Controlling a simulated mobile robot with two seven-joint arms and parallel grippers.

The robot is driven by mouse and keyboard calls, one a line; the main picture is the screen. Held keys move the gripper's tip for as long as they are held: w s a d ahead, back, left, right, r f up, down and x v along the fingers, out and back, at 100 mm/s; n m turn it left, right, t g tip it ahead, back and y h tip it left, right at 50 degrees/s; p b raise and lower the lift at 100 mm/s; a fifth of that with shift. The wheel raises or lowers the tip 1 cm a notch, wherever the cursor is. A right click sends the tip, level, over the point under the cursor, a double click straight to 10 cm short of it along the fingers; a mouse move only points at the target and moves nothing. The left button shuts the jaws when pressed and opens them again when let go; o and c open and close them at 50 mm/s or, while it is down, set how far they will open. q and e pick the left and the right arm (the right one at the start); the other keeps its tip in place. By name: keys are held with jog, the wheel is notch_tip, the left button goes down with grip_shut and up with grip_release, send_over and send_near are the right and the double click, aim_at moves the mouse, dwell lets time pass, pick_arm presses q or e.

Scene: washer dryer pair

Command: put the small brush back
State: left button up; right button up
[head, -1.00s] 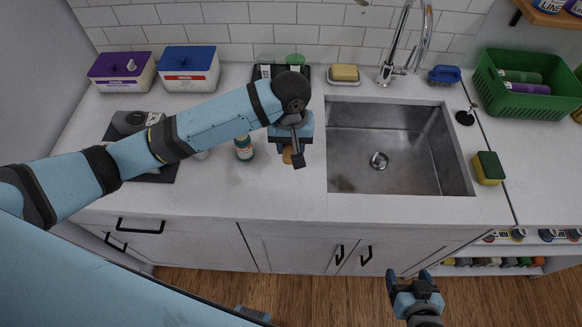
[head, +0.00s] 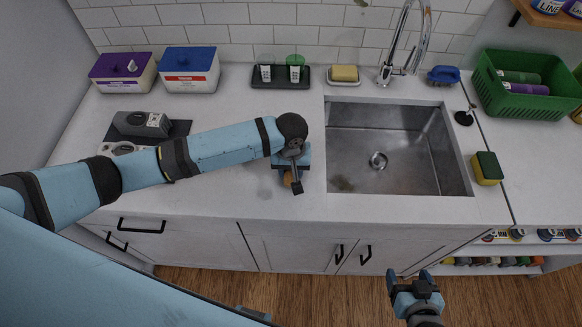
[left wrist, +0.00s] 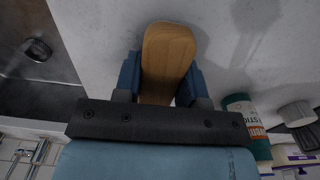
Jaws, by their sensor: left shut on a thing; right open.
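The small brush shows in the left wrist view as a tan wooden piece (left wrist: 168,58) with a rounded end; no bristles show. My left gripper (head: 291,178) is shut on it, with blue fingers on both sides of the wood. In the head view, only a bit of the brush (head: 288,180) shows beneath the gripper, over the counter left of the sink. I cannot tell whether it touches the counter. My right gripper (head: 407,279) is open and empty in front of the cabinets, below counter height.
A black tray (head: 281,85) with two small cups stands at the wall. A soap dish (head: 344,82), blue scrub brush (head: 443,75) and faucet (head: 398,60) are behind the sink (head: 395,150). A green-labelled bottle (left wrist: 243,112) stands near my left gripper. A sponge (head: 487,168) lies right.

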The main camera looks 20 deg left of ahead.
pick_arm(q)
jog(key=shift+f, duration=0.1)
jog(key=o, duration=0.9)
notch_tip(320, 180, up, 12)
jog(key=shift+r+b, duration=0.15)
jog(key=shift+b, duration=0.4)
